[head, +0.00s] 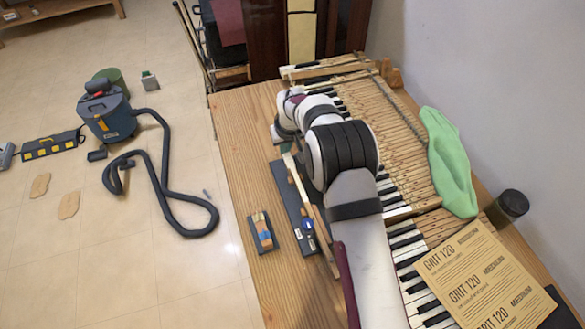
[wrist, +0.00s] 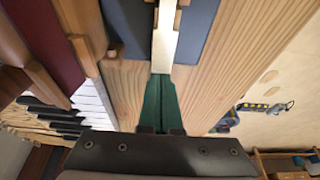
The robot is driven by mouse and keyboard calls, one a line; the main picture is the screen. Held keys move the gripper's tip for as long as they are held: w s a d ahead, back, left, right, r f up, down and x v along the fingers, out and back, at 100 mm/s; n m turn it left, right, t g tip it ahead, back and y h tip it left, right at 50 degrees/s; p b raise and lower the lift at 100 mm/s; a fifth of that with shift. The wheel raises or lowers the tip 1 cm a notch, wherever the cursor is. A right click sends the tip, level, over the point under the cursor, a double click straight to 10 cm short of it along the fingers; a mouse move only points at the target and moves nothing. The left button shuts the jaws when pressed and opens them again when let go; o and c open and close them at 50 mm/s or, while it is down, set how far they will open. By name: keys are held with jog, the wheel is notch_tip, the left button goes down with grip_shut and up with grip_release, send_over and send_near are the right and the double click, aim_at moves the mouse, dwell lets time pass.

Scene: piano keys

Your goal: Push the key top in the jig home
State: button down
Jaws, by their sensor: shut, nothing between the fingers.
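The jig (head: 281,185) is a dark plate on the wooden bench, beside my arm in the head view. A long wooden key (head: 301,190) lies along it. In the wrist view the jig's dark surface (wrist: 204,22) is at the top, with the pale key top (wrist: 164,52) as a narrow strip running down its middle. My gripper (wrist: 161,78) has green fingers, shut and empty, with their tips at the near end of the key top. I cannot tell whether they touch it.
The piano keyboard (head: 399,237) runs along the right of the bench. A green cloth (head: 447,165), a dark jar (head: 508,206) and grit sandpaper sheets (head: 470,275) lie beyond it. A blue and orange block (head: 262,232) is at the left bench edge. The front left bench top is clear.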

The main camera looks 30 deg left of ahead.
jog(key=shift+s+d, duration=0.65)
dwell(0.9)
jog(key=shift+w+a, duration=0.1)
jog(key=shift+w+a, duration=0.35)
jog(key=shift+r, duration=3.55)
